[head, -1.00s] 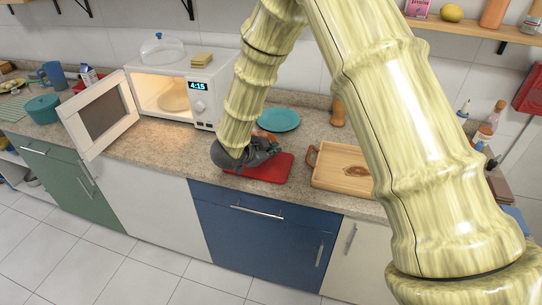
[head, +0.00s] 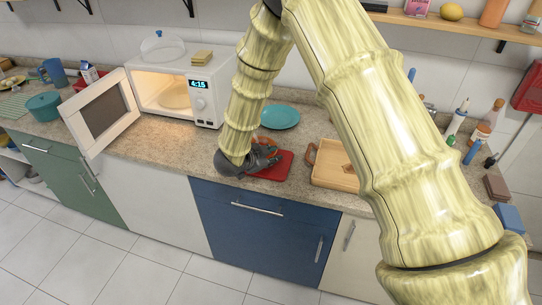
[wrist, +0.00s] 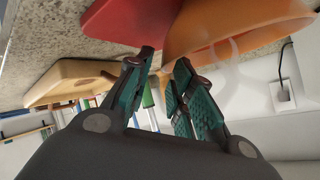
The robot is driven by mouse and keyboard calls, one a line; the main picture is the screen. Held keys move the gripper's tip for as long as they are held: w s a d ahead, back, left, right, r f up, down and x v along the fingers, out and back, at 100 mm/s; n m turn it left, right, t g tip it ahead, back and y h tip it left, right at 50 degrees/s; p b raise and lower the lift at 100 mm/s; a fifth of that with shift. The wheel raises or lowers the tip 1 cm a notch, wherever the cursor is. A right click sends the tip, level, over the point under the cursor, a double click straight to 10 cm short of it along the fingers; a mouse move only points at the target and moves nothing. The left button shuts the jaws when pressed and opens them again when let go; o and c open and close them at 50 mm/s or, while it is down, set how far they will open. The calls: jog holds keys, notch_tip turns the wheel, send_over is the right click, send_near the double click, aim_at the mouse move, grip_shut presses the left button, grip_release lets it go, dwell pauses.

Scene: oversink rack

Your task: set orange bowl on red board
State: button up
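The orange bowl (wrist: 225,30) fills the upper right of the wrist view. In the head view only a small orange patch (head: 266,140) shows behind my gripper. The red board (head: 272,166) lies flat on the counter, partly covered by my gripper. It also shows in the wrist view (wrist: 125,20), beside and partly behind the bowl. The bowl appears over the board's back part, but its base contact is hidden. My gripper (wrist: 165,60) has its teal-padded fingers parted, with a gap between the tips. The bowl's near edge lies at that gap, overlapped by the right fingertip.
A wooden tray (head: 335,178) stands right of the board, and a teal plate (head: 281,117) lies behind it. The microwave (head: 205,103) stands at the left with its door (head: 104,106) open over the counter. Bottles (head: 480,133) crowd the right end.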

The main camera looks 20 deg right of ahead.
jog(key=shift+r, duration=0.1)
jog(key=b+v, duration=0.4)
jog(key=v, duration=0.8)
dwell(0.4)
